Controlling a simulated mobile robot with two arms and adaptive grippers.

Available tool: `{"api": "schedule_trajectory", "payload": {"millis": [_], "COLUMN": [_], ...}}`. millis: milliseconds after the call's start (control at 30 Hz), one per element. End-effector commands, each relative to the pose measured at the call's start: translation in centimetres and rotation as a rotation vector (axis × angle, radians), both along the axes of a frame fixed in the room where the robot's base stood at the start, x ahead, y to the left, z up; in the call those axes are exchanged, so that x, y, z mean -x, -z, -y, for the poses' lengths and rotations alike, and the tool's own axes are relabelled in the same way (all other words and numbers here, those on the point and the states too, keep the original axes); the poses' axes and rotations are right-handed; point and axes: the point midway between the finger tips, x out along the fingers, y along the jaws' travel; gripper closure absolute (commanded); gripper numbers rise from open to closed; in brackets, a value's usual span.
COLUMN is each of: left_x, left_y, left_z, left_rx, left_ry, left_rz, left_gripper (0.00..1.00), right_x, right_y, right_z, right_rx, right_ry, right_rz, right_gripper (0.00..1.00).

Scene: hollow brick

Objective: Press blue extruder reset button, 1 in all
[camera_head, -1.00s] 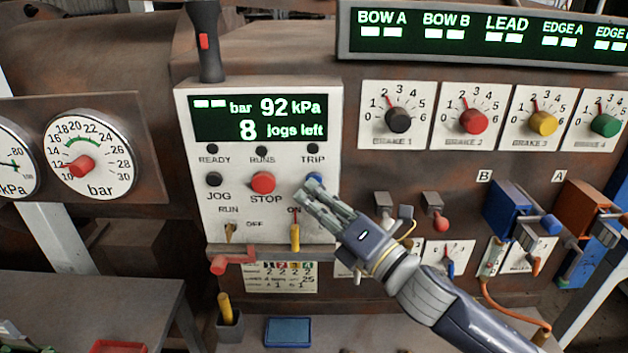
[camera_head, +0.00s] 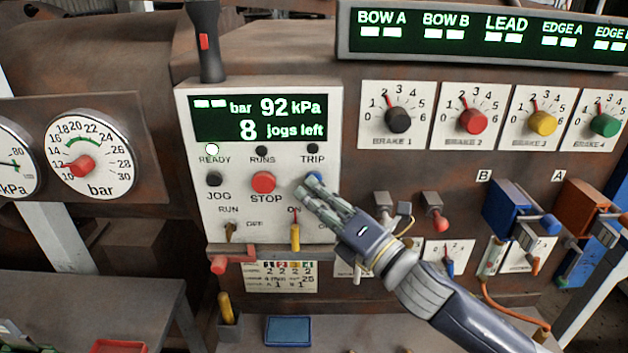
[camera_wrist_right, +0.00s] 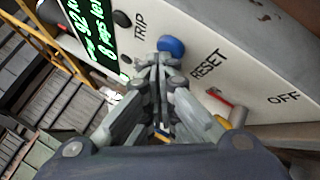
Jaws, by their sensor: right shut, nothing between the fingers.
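The blue reset button (camera_head: 314,179) sits at the right of the white control panel (camera_head: 215,215), below the TRIP lamp. Part of it is hidden behind my right gripper (camera_head: 304,190) in the head view. In the right wrist view the blue button (camera_wrist_right: 171,45) shows just beyond the fingertips (camera_wrist_right: 157,60), beside the word RESET. My right gripper is shut and empty, its tips at or very near the button; I cannot tell whether they touch it. The READY lamp (camera_head: 212,149) is lit white. The TRIP lamp (camera_head: 312,149) is dark. My left gripper is not in view.
The red STOP button (camera_head: 263,183) and black JOG button (camera_head: 214,179) are left of the blue one. A yellow-handled switch (camera_head: 295,236) stands just below my fingers. Brake knobs (camera_head: 398,119) are to the right. The display (camera_head: 261,119) reads 92 kPa and 8 jogs left.

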Motion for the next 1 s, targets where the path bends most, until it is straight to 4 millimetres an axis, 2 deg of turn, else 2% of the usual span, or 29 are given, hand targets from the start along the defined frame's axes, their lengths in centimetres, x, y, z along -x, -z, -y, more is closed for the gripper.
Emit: {"api": "schedule_trajectory", "payload": {"millis": [267, 600, 1000], "left_x": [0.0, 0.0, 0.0], "left_y": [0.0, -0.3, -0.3], "left_z": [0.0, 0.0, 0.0], "left_rx": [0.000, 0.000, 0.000], "left_ry": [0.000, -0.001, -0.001], "left_rz": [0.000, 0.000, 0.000], "left_gripper": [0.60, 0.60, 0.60], "right_x": [0.1, 1.6, 2.0], "right_y": [-0.1, 0.0, 0.0], "right_z": [0.0, 0.1, 0.0], "right_rx": [0.000, 0.001, 0.000], "right_ry": [0.001, 0.002, 0.000], "right_rz": [0.001, 0.000, 0.000], "right_gripper": [1.00, 1.00, 1.00]}}
